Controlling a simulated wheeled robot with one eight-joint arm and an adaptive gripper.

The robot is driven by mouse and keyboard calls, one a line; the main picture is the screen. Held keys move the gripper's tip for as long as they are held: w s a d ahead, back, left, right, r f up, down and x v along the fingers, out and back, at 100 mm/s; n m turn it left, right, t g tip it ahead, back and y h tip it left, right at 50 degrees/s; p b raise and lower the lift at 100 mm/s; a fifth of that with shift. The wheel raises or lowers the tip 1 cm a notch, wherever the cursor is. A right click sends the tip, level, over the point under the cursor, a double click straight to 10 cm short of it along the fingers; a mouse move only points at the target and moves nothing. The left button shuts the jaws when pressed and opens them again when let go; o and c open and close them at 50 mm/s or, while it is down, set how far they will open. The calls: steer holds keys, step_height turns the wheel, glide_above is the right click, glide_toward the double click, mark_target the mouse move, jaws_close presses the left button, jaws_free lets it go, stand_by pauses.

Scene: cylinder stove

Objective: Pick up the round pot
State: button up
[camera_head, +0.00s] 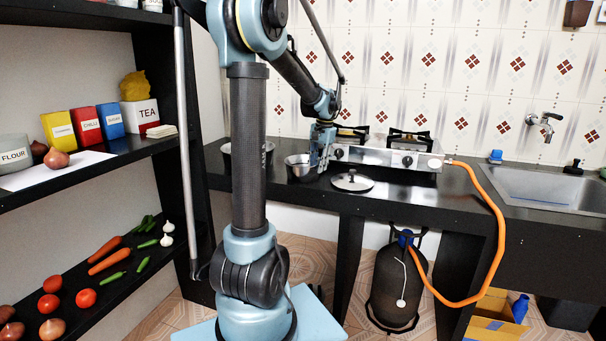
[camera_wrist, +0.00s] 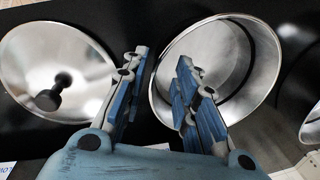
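The round pot (camera_head: 297,168) is a shiny metal pot, open at the top, standing on the dark counter left of the stove. It also shows in the wrist view (camera_wrist: 232,50), empty inside. My gripper (camera_head: 321,158) points down at the pot's right side. In the wrist view my gripper (camera_wrist: 162,58) is open, with nothing between its fingers. One finger appears over the pot's opening and the other outside it, with the near rim between them in the picture. Whether either finger touches the pot cannot be told.
A round metal lid with a dark knob (camera_head: 352,182) lies right of the pot. A two-burner stove (camera_head: 390,156) stands behind, with an orange hose (camera_head: 492,205). Another metal pot (camera_head: 226,150) is left, partly behind my arm. The sink (camera_head: 560,188) is far right.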

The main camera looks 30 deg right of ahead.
steer(key=shift+w+a+f, duration=0.1)
steer(key=shift+f, duration=1.35)
jaws_close()
steer(key=shift+r, duration=0.15)
